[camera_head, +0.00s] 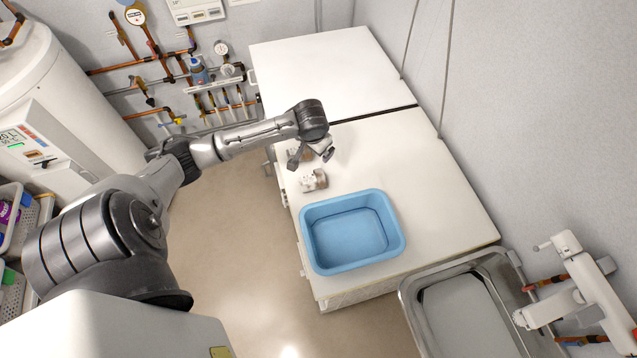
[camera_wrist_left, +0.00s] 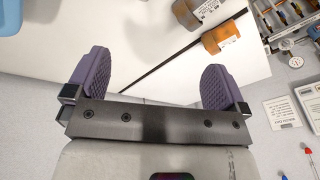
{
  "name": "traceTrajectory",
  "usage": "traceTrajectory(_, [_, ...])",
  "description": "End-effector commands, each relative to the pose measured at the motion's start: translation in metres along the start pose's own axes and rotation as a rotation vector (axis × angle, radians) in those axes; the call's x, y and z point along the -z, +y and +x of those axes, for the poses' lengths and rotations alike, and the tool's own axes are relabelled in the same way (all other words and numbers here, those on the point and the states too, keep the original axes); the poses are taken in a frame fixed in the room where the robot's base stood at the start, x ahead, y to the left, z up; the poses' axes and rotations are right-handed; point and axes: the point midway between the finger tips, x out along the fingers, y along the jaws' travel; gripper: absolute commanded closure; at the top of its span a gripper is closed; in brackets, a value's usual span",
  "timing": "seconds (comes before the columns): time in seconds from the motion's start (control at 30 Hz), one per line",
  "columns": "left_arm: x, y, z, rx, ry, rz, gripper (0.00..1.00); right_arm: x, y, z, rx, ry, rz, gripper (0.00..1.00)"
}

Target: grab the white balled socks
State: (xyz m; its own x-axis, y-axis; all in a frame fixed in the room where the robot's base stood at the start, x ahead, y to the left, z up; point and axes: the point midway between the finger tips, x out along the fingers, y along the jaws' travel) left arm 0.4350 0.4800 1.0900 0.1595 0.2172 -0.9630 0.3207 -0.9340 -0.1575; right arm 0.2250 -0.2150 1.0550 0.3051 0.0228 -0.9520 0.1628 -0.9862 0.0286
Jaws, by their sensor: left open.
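I cannot make out white balled socks for certain in either view. A small white-and-brown item (camera_head: 314,180) lies on the white worktop behind the blue basin (camera_head: 311,232); it is too small to name surely. My left gripper (camera_head: 311,156) hangs over the worktop just behind this item, its fingers apart. In the left wrist view the open purple pads (camera_wrist_left: 155,85) have nothing between them. Beyond them, at the top, are a brown container with a white label (camera_wrist_left: 197,12) and an orange one (camera_wrist_left: 222,37). My right gripper is not in view.
The worktop (camera_head: 430,185) is clear right of the basin. A second white top (camera_head: 320,75) lies behind a dark gap. A metal sink (camera_head: 412,290) stands at the lower right. Pipes and gauges (camera_head: 222,48) line the back wall, near a white tank (camera_head: 60,90).

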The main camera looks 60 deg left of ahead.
Motion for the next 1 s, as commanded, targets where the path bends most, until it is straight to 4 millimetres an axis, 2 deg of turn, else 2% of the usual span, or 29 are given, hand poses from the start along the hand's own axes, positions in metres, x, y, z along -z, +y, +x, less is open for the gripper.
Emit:
traceTrajectory(0.03, [-0.007, -0.001, 0.01, -0.023, -0.059, -0.115, 0.0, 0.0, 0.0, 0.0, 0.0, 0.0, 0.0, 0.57])
traceTrajectory(0.17, [-0.02, 0.0, 0.024, -0.061, -0.184, -0.422, 0.0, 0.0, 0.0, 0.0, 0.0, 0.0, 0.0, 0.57])
traceTrajectory(0.3, [-0.028, 0.008, 0.023, -0.073, -0.259, -0.693, 0.0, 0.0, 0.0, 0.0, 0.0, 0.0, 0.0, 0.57])
traceTrajectory(0.43, [-0.029, 0.009, 0.023, -0.053, -0.279, -0.873, 0.0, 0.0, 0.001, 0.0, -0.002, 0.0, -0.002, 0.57])
traceTrajectory(0.67, [-0.031, 0.01, 0.027, -0.03, -0.286, -1.021, 0.0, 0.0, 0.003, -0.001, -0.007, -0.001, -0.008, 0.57])
traceTrajectory(1.0, [-0.043, 0.019, 0.079, -0.028, -0.287, -1.033, 0.0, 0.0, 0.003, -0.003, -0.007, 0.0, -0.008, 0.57])
